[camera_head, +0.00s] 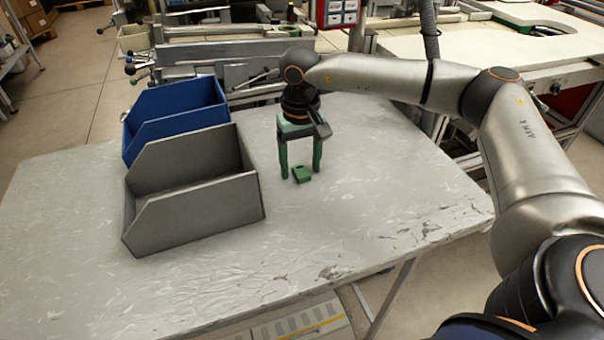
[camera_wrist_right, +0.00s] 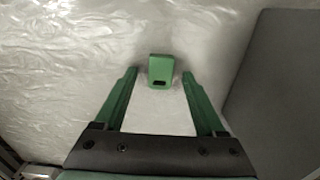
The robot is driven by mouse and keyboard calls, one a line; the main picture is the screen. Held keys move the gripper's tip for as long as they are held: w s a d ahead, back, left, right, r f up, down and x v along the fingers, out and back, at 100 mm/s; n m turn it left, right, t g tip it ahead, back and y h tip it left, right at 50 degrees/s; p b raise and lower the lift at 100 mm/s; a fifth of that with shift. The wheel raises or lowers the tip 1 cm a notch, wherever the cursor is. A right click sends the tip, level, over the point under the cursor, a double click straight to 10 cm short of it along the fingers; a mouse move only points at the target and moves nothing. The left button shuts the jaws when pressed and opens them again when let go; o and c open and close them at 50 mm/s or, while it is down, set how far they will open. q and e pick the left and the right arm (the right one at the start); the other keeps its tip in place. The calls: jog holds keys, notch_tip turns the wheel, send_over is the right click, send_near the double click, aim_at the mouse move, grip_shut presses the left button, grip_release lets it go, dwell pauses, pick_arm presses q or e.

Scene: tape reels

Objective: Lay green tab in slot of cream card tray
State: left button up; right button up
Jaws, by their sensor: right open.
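A small green tab (camera_head: 302,174) with a dark slot in one end lies on the grey table. It also shows in the right wrist view (camera_wrist_right: 161,68). My right gripper (camera_head: 300,173) is open above the table, its green fingers pointing down near the tab. In the right wrist view, the tab is between and slightly beyond the fingertips (camera_wrist_right: 160,74), with a gap on both sides, and nothing is held. I do not see a cream card tray in either view. My left gripper is not in view.
A grey open bin (camera_head: 195,215) stands on the table (camera_head: 390,200) left of my right gripper, close to it. A blue open bin (camera_head: 178,127) stands behind the grey one. The table's right and front areas are clear. Machinery stands behind the table.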

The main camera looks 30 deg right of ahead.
jog(key=shift+c, duration=0.4)
grip_shut()
jog(key=shift+r, duration=0.1)
